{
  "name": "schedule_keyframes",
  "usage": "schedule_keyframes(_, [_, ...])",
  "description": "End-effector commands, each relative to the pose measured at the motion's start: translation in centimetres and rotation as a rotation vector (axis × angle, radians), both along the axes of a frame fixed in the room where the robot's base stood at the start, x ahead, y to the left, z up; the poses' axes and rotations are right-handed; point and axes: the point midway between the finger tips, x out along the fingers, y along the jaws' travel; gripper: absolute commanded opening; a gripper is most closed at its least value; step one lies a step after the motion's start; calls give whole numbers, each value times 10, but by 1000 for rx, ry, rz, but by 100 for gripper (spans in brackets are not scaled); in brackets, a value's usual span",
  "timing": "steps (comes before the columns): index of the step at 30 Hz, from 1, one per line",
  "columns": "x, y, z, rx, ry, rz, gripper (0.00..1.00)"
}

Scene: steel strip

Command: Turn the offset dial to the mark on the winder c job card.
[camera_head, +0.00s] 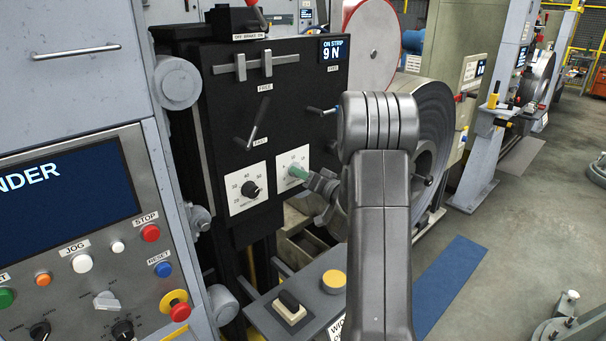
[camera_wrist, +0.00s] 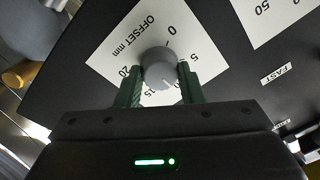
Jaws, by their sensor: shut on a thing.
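The offset dial (camera_wrist: 157,66) is a round grey knob on a white plate marked "OFFSET mm" (camera_wrist: 122,45), with 0, 5, 15 and 20 readable around it. My gripper (camera_wrist: 161,74) has its green fingers on either side of the knob and is shut on it. A short pale line shows on the knob's lower right; its exact reading is hard to tell. In the head view my gripper (camera_head: 301,173) reaches the offset plate (camera_head: 287,159) on the black panel, and the fingers hide most of the knob. I cannot make out the winder c job card.
A second dial (camera_head: 250,189) with a black knob sits on a plate left of the offset plate. A lever (camera_head: 257,124) is above it. A shelf (camera_head: 310,300) with a yellow button is below.

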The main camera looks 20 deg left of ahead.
Motion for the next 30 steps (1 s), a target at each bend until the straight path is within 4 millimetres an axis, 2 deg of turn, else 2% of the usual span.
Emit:
schedule_keyframes(17, [-1,0,-3,9,34,1,12])
schedule_keyframes(18, [-1,0,-3,9,34,1,39])
schedule_keyframes(21, [-1,0,-2,9,33,0,56])
schedule_keyframes(30, [-1,-1,-1,11,31,0,56])
